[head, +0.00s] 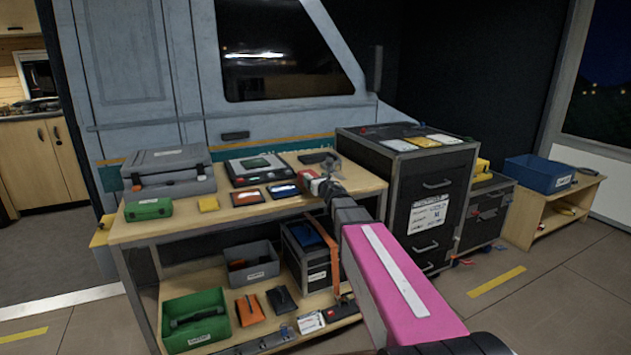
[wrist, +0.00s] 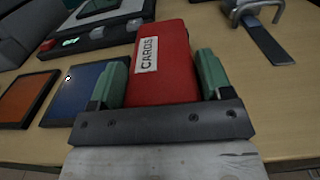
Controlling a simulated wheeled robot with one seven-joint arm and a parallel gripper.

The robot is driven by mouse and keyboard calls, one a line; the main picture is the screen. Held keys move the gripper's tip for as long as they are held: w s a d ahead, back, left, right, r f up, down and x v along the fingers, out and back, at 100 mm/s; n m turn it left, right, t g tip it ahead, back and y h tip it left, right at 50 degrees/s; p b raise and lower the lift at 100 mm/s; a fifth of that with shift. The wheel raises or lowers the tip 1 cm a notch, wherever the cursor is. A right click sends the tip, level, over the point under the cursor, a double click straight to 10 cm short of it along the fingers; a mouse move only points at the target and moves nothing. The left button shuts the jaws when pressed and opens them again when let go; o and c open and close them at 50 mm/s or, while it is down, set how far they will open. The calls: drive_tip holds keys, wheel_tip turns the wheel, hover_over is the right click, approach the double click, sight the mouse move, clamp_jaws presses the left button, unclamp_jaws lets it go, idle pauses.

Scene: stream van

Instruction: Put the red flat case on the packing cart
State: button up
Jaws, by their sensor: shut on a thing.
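The red flat case (wrist: 160,62), with a white "CARDS" label, sits between the green fingertips of my gripper (wrist: 160,82) in the wrist view. My gripper is shut on its sides. In the head view my gripper (head: 318,184) is over the right part of the wooden bench top (head: 240,218), and a small bit of the red case (head: 306,175) shows beside it. I cannot tell whether the case touches the bench. No marking shows which furniture is the packing cart; a low wooden unit (head: 535,205) stands at the far right.
On the bench are a grey case (head: 168,170), a green box (head: 148,209), a dark device (head: 258,168) and flat panels (head: 246,197). A blue bin (head: 537,175) occupies the low unit's top.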

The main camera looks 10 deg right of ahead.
drive_tip(key=shift+f, duration=0.1)
drive_tip(key=o, duration=1.2)
drive_tip(key=shift+o, duration=0.2)
drive_tip(key=v, duration=1.2)
drive_tip(key=s+d+f+m+g+h, duration=0.4)
drive_tip(key=f+m, duration=0.3)
drive_tip(key=m, duration=0.5)
drive_tip(key=s+d+f+m+g+h, duration=0.25)
drive_tip(key=d+f+m+h, duration=0.35)
drive_tip(key=m, duration=0.6)
drive_tip(key=s+a+f+m+g+y, duration=0.2)
drive_tip(key=s+a+f+m+g, duration=0.1)
drive_tip(key=s+f+m+g, duration=0.2)
drive_tip(key=s+a+f+m+g+y, duration=0.2)
drive_tip(key=s+a+f+m+g, duration=0.2)
drive_tip(key=s+f+m, duration=0.3)
drive_tip(key=s+m+g, duration=0.1)
drive_tip(key=s+m, duration=0.2)
drive_tip(key=s, duration=0.1)
drive_tip(key=shift+a+f+m+g, duration=0.2)
drive_tip(key=shift+f+m+g, duration=0.1)
drive_tip(key=shift+g, duration=0.05)
drive_tip(key=shift+s, duration=0.15)
